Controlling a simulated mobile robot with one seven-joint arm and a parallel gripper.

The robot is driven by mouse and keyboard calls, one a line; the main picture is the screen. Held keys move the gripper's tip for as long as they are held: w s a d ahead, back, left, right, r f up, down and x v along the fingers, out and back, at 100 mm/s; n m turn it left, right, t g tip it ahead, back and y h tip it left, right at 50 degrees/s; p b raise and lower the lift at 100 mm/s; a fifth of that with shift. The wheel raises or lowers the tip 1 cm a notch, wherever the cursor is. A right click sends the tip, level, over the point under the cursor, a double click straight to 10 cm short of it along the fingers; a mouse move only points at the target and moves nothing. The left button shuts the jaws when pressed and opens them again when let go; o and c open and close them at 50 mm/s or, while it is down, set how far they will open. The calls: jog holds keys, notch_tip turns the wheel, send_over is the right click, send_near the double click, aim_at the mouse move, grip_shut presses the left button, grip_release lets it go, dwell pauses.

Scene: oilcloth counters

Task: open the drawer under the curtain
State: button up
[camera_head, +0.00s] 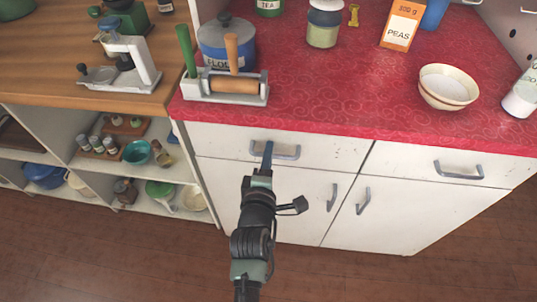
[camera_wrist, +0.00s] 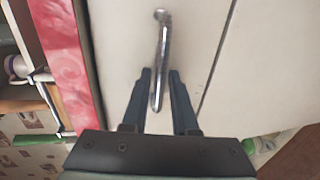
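The left white drawer (camera_head: 335,148) is shut, directly under the red counter edge. Its grey bar handle (camera_head: 289,152) is partly hidden behind my gripper (camera_head: 266,158). In the wrist view the handle (camera_wrist: 161,50) runs up from between the two blue fingers of my gripper (camera_wrist: 160,80). The fingers are open, one on each side of the bar's near end; I see no clear grip on it. A second shut drawer (camera_head: 410,163) with its own handle (camera_head: 458,171) is to the right. I cannot make out a curtain in either view.
Two cupboard doors with handles (camera_head: 332,197) (camera_head: 363,201) are below the drawers. Open shelves (camera_head: 60,160) with bowls and jars stand at left. The floor in front is clear.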

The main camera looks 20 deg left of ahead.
grip_shut()
dwell(1.5)
